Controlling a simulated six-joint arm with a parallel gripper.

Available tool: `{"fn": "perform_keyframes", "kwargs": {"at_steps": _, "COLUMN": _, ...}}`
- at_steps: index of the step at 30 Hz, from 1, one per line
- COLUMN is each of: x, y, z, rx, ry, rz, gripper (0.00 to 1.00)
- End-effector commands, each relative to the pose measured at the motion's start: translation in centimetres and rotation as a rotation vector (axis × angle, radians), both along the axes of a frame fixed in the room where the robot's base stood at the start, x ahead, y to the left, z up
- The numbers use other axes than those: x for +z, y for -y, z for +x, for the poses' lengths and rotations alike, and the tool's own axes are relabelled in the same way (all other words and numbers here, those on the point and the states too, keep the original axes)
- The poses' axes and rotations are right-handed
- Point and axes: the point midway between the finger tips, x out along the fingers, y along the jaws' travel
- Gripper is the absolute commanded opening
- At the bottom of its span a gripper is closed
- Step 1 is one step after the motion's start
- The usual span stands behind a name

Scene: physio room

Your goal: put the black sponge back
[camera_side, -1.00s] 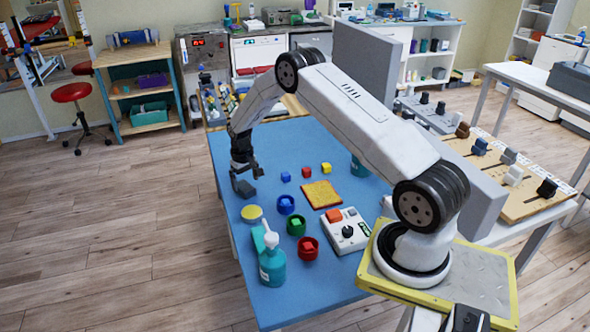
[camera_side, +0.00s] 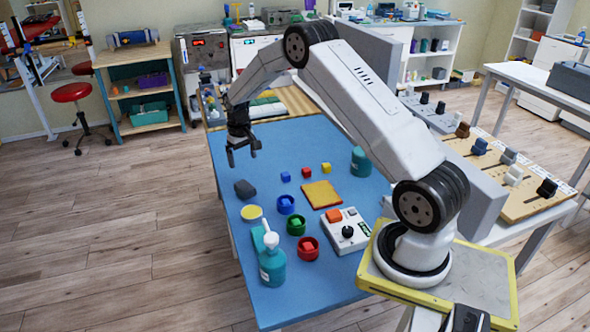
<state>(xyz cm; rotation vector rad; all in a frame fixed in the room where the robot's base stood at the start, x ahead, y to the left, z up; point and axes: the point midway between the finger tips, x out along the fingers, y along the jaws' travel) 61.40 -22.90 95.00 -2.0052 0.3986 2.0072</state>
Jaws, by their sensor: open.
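The black sponge (camera_side: 244,189) is a small dark block lying on the blue table (camera_side: 335,273) near its left edge. My gripper (camera_side: 243,158) is open and empty. It hangs above the table, up and slightly left of the sponge in the picture, clear of it. Nothing hides the sponge.
Small blue, red and yellow cubes (camera_side: 306,173) lie right of the sponge. A yellow-orange square pad (camera_side: 321,193), a yellow-topped round thing (camera_side: 251,212), blue, green and red cups (camera_side: 296,225), a teal pump bottle (camera_side: 272,265) and a control box (camera_side: 346,231) are nearby.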

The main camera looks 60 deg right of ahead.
Motion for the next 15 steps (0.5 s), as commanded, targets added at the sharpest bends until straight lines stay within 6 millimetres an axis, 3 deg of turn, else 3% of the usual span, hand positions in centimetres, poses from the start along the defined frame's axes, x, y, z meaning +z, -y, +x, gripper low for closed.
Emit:
{"fn": "perform_keyframes", "kwargs": {"at_steps": 10, "x": 0.1, "y": -0.2, "z": 0.0, "rx": 0.002, "ry": 0.001, "rz": 0.000, "gripper": 1.00}}
{"fn": "perform_keyframes", "kwargs": {"at_steps": 15, "x": 0.9, "y": -1.5, "z": -0.3, "rx": 0.020, "ry": 0.011, "rz": -0.005, "gripper": 1.00}}
